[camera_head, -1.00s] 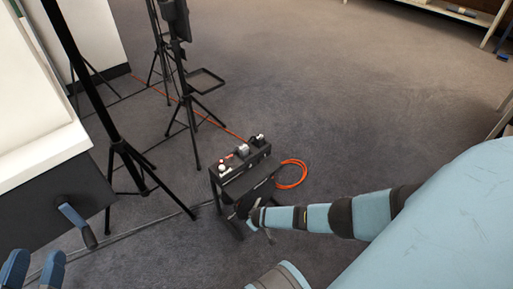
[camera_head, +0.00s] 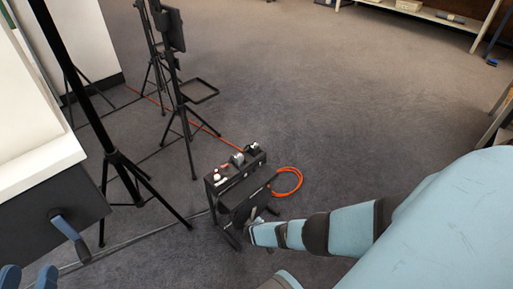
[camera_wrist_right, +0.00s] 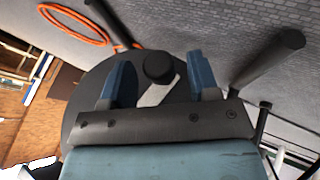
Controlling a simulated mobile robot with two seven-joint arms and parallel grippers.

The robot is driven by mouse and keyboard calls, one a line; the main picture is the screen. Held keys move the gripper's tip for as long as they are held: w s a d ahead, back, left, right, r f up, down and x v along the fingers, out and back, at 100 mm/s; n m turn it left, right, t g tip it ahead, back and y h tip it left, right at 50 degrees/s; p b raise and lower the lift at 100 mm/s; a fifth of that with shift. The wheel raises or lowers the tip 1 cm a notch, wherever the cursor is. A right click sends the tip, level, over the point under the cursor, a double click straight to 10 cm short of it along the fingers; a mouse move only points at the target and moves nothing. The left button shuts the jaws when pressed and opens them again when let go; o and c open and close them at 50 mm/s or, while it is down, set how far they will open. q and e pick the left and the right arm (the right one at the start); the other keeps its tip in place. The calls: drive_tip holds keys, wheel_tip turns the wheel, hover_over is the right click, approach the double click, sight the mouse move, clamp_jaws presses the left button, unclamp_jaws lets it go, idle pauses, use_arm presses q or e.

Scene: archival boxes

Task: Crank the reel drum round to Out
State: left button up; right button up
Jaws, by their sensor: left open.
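The reel drum (camera_head: 244,207) is a dark cylinder in a low black stand on the carpet. In the right wrist view its round dark end plate (camera_wrist_right: 85,105) fills the middle, with a grey crank arm and a black crank knob (camera_wrist_right: 158,67). My right gripper (camera_wrist_right: 160,80) is open, its blue fingers either side of the knob with gaps showing. In the head view that gripper is hard to make out beside the stand. My left gripper (camera_head: 28,278) is open and empty at the lower left corner. No Out marking is readable.
An orange cable coil (camera_head: 287,181) lies right of the stand. Black tripods (camera_head: 118,160) stand to the left. Open carpet lies behind and right; shelving (camera_head: 425,14) is at the back.

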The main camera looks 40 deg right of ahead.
use_arm(q)
drive_tip(key=shift+r, duration=0.1)
use_arm(e)
drive_tip(key=shift+s+a+r+p, duration=0.2)
drive_tip(key=shift+s+r+p, duration=0.05)
drive_tip(key=shift+r+p, duration=0.3)
use_arm(q)
drive_tip(key=s+d+r+n+p, duration=0.1)
drive_tip(key=s+r+n+p, duration=0.2)
drive_tip(key=p, duration=0.7)
wheel_tip(320, 180, up, 3)
drive_tip(key=shift+d+f+n+y, duration=0.1)
drive_tip(key=shift+d+n+y, duration=0.25)
drive_tip(key=shift+n, duration=0.65)
use_arm(e)
drive_tip(key=v, duration=1.2)
drive_tip(key=shift+s+a+r, duration=0.2)
